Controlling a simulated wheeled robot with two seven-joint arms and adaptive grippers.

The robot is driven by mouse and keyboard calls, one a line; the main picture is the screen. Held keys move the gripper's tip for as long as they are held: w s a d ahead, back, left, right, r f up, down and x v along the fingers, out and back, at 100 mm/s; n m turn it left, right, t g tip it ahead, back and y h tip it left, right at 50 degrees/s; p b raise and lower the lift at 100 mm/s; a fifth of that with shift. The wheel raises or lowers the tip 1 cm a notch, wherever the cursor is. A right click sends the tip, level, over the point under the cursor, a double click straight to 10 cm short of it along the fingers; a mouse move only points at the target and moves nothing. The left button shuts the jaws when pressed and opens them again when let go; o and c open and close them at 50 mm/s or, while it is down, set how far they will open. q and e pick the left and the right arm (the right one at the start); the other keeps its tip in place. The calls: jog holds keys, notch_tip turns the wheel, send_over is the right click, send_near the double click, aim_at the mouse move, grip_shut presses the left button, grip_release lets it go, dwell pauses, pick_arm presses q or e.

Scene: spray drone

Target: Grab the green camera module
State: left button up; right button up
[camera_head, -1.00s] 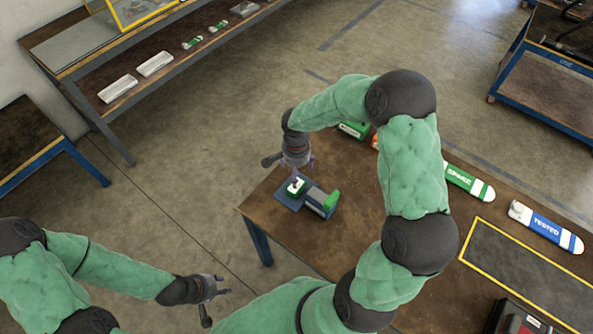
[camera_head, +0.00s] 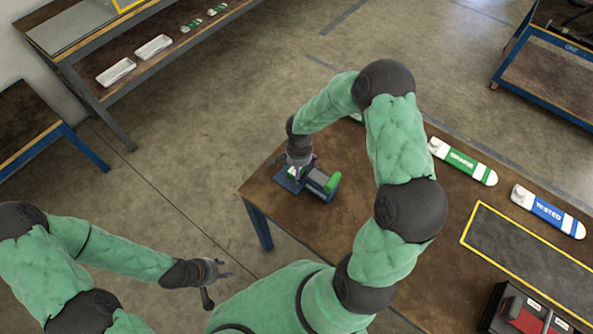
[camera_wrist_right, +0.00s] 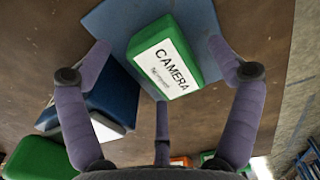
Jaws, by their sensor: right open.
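The green camera module (camera_wrist_right: 191,53), a green block with a white "CAMERA" label, sits on a blue plate (camera_wrist_right: 118,22) on the brown table. In the head view the module (camera_head: 292,172) shows only in part below my right gripper (camera_head: 299,170). In the right wrist view the fingers of my right gripper (camera_wrist_right: 158,60) are spread open, with the module between and just beyond them. No contact can be made out. My left gripper (camera_head: 214,280) is open and empty over the floor, left of the table.
A dark blue and grey stand with a green part (camera_head: 332,182) is close beside the module. A green-labelled drone arm (camera_head: 464,161) and a blue "TESTED" one (camera_head: 548,211) lie farther right. A red and black box (camera_head: 528,312) stands at the lower right.

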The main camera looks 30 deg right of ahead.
jog(key=shift+f, duration=0.45)
jog(key=c, duration=1.3)
jog(key=shift+r, duration=0.1)
